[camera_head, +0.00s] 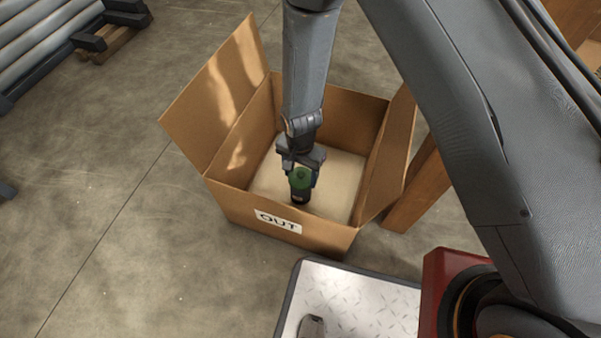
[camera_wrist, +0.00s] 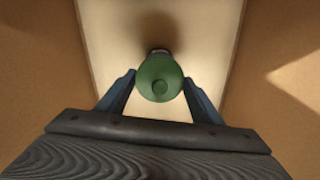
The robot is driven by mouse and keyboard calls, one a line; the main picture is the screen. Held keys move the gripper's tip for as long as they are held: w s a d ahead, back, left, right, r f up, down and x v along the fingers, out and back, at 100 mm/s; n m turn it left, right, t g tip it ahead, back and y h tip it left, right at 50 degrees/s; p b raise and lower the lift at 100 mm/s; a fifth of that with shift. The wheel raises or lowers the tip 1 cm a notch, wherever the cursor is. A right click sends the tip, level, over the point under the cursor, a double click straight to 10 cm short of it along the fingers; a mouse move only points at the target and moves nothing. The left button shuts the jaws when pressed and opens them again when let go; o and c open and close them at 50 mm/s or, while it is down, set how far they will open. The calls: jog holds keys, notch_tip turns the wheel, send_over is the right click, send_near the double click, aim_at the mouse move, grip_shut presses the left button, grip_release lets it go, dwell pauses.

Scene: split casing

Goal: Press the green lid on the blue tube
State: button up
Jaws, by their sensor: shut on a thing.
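The green lid (camera_head: 300,176) is inside or just above the open cardboard box, at my gripper. It also shows from its round top, with a small raised knob, in the wrist view (camera_wrist: 160,72). A dark piece (camera_head: 300,196) shows directly below the green lid, with a small pale mark; it looks black, not blue. My gripper (camera_wrist: 160,90) is shut on the green-lidded piece, with one finger on each side. No separate blue tube is seen. How far the lid sits on the dark piece cannot be told.
The cardboard box (camera_head: 232,200) is marked OUT, with its flaps open and a bare floor inside. A white tread-plate surface (camera_head: 355,300) with a dark rim lies in front. A wooden post (camera_head: 420,190) stands right of the box. Metal rollers (camera_head: 45,40) are at the far left.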

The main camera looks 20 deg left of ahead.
dwell(0.3)
jog(key=o, duration=1.6)
jog(key=shift+c, duration=0.2)
jog(key=shift+r, duration=0.1)
jog(key=shift+r+p, duration=3.25)
jog(key=shift+r, duration=0.2)
jog(key=shift+c, duration=0.3)
grip_shut()
jog(key=shift+f, duration=0.15)
